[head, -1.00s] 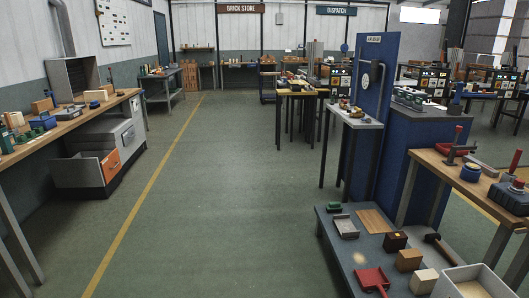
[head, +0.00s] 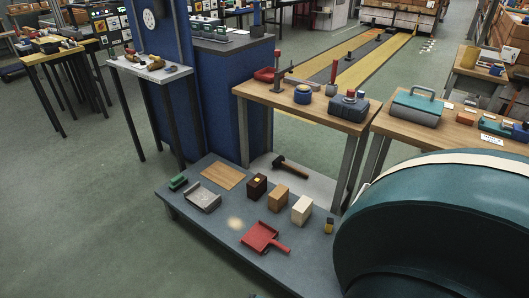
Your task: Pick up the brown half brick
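Three small blocks stand in a row on a low dark-grey platform (head: 200,228) in the head view. The dark brown block (head: 257,187), with a small yellow patch on top, is at the left end and is the closest match for the brown half brick. A lighter tan-brown block (head: 278,197) stands beside it, and a cream block (head: 302,209) is at the right. The blocks stand apart, with narrow gaps. Neither of my grippers is in view.
A red dustpan (head: 264,237), a grey tray (head: 203,198), a wooden board (head: 222,176) and a green item (head: 178,183) lie on the platform. A dark hammer (head: 290,167) lies behind the blocks. A wooden-topped workbench (head: 262,94) stands behind. Floor is clear at left.

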